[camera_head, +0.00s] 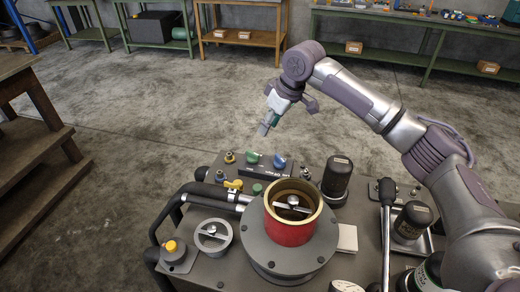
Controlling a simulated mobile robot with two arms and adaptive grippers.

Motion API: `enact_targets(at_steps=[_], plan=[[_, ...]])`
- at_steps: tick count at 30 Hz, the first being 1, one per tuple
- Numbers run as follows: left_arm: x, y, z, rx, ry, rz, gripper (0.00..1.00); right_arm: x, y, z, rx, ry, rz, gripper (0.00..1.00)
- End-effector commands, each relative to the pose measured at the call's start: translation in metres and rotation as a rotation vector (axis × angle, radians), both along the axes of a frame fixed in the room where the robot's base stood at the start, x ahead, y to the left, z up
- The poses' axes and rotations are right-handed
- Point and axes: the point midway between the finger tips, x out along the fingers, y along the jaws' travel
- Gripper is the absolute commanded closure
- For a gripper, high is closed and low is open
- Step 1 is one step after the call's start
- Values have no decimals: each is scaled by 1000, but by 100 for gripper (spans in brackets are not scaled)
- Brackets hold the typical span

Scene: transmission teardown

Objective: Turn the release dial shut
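My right gripper (266,127) hangs in the air beyond the cart's far edge, fingers pointing down. Its fingers are small and overlap from this angle, so open or shut is unclear. It touches no knob. A yellow knob (233,185) sits nearer. A round grey dial (212,236) with a light bar handle lies at the left front. I cannot tell which of these is the release dial. My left gripper is out of view.
A red cylinder with a brass rim (290,228) stands on a round grey flange mid-cart. A black hose handle (200,192) runs along the left. Open floor lies beyond the cart.

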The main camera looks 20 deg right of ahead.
Motion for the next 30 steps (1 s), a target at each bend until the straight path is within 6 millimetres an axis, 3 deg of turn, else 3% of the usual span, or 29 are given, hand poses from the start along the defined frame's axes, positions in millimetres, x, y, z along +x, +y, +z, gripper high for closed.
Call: enact_targets(at_steps=[5,12,15,19,24,30], plan=[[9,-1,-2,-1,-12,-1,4,4,0,-7,3,0,-3,61],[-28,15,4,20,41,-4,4,16,10,-47,3,3,-5,61],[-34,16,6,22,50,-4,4,23,16,-67,2,1,-3,61],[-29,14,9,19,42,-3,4,31,22,-91,3,1,-4,61],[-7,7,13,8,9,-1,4,38,27,-115,2,0,-5,61],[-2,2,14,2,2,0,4,42,30,-127,2,-2,-3,61]])
